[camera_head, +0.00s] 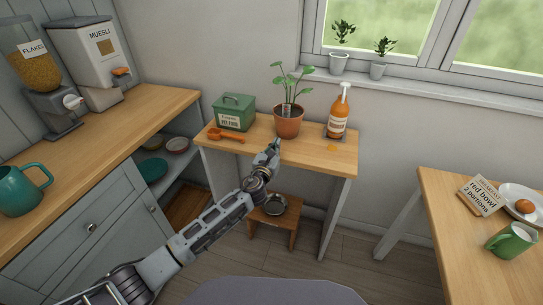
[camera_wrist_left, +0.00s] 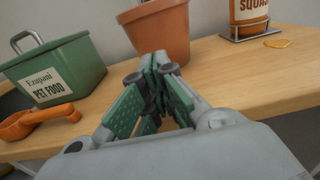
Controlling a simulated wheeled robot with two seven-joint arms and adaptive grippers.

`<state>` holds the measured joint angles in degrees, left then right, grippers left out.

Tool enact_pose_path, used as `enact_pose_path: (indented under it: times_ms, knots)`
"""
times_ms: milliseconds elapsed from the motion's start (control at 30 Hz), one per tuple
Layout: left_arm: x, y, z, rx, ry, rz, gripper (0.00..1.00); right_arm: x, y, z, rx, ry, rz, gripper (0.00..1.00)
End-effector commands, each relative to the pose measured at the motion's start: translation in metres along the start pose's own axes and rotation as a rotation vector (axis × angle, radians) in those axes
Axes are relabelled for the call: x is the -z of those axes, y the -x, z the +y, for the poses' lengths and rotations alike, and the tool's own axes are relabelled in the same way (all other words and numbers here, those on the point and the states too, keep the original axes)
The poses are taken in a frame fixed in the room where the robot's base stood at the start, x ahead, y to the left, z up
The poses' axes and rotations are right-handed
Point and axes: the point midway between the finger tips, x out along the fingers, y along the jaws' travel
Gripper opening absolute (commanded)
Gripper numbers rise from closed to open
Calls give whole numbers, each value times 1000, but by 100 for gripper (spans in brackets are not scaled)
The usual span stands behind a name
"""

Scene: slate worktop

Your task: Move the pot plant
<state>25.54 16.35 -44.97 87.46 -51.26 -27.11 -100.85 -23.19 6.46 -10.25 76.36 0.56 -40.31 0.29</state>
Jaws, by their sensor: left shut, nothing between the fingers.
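The pot plant is a terracotta pot (camera_head: 288,124) with a leafy green plant, standing upright on the small wooden side table (camera_head: 310,155) against the wall. In the left wrist view the pot (camera_wrist_left: 163,32) stands just beyond my fingers, and its plant is out of frame. My left gripper (camera_head: 275,146) is at the front of the pot, shut and empty. The wrist view shows its fingers (camera_wrist_left: 152,62) together, with the fingertips close to the pot; I cannot tell whether they touch it. My right gripper is not in view.
A green pet food tin (camera_head: 234,112) and an orange scoop (camera_head: 226,136) stand left of the pot. A squash bottle (camera_head: 338,115) in a holder is right of it, with an orange spill (camera_head: 332,148). Two potted plants stand on the windowsill (camera_head: 400,82). A breakfast table (camera_head: 455,215) is at right.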

Motion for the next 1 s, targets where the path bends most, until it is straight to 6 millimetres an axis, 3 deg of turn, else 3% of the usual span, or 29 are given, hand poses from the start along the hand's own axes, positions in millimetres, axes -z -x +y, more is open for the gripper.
enact_pose_path:
  times_ms: [500, 1000]
  knots:
    - [0, 46, 0, 1, 0, 0, 0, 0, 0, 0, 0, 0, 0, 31]
    - [0, 53, 0, 1, 0, -1, 0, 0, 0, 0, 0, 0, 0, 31]
